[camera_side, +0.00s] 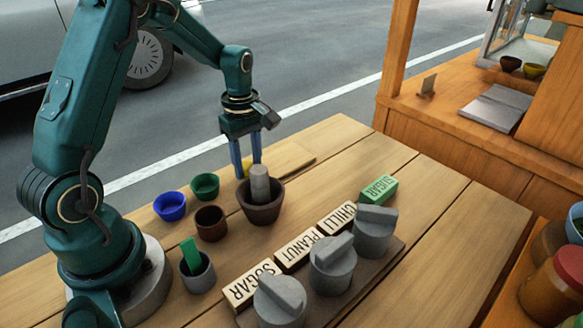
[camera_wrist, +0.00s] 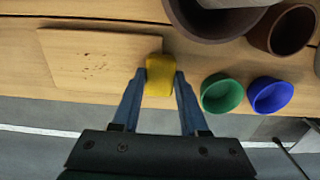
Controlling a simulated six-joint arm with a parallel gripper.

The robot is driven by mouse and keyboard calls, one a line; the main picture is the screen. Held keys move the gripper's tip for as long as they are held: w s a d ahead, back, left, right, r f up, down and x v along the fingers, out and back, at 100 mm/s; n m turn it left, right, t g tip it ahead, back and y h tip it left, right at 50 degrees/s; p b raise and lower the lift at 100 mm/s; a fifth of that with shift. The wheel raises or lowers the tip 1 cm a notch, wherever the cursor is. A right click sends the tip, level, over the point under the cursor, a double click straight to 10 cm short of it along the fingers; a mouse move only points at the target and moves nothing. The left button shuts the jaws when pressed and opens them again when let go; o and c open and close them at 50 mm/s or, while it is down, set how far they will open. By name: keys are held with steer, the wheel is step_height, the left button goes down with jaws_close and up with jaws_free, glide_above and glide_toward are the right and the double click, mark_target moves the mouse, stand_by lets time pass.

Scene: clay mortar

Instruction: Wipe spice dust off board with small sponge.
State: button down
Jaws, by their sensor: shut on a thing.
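My gripper (camera_wrist: 160,84) is shut on a small yellow sponge (camera_wrist: 160,78), held between its two blue fingers. The sponge is at the right end of a light wooden board (camera_wrist: 75,45) in the wrist view. Whether it touches the board or hovers just above it, I cannot tell. Dark specks of spice dust (camera_wrist: 95,68) lie near the middle of the board, to the left of the sponge. In the side view, my gripper (camera_side: 246,172) is behind the clay mortar and its pestle, which partly hide the sponge. The board (camera_side: 288,158) also shows there, extending right of the fingers.
The clay mortar (camera_side: 262,213) with a grey pestle (camera_side: 260,185) stands close to the board. Green (camera_side: 205,187), blue (camera_side: 170,206) and brown (camera_side: 211,223) bowls stand left of it. Labelled blocks and grey lidded jars (camera_side: 332,265) stand in front.

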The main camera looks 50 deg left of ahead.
steer(key=shift+s, duration=0.85)
steer(key=shift+r, duration=0.15)
step_height(320, 180, up, 2)
steer(key=shift+w+r, duration=0.1)
steer(key=shift+r, duration=1.8)
steer(key=shift+r, duration=1.5)
